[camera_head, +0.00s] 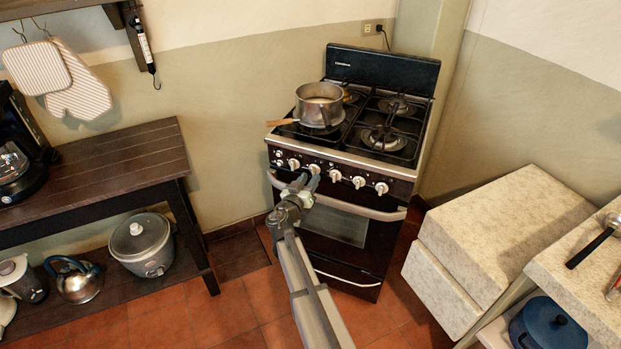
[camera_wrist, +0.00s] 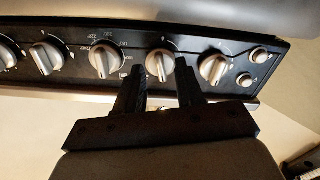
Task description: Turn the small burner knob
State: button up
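The stove (camera_head: 345,222) has a dark front panel with a row of white knobs. In the wrist view, the panel appears turned around, with two small buttons (camera_wrist: 260,55) at its right end. My gripper (camera_head: 303,182) is at the panel, in front of the second large knob from the left (camera_head: 314,169). In the wrist view, my gripper (camera_wrist: 158,70) is open, with one dark finger on each side of that knob (camera_wrist: 160,65). I cannot tell whether the fingers touch it. Neighbouring knobs (camera_wrist: 213,68) (camera_wrist: 103,60) are close on both sides. The frames do not show which knob is the small burner's.
A metal pot (camera_head: 319,106) with a wooden handle sits on the left side of the cooktop. The oven door handle (camera_head: 365,210) runs below the panel. A dark wooden bench (camera_head: 110,165) stands left; pale cabinets (camera_head: 500,230) stand right. Open tiled floor (camera_head: 215,305) lies between.

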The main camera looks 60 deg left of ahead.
jog(key=shift+w+a, duration=0.5)
jog(key=shift+w, duration=0.05)
jog(key=shift+c, duration=0.5)
grip_shut()
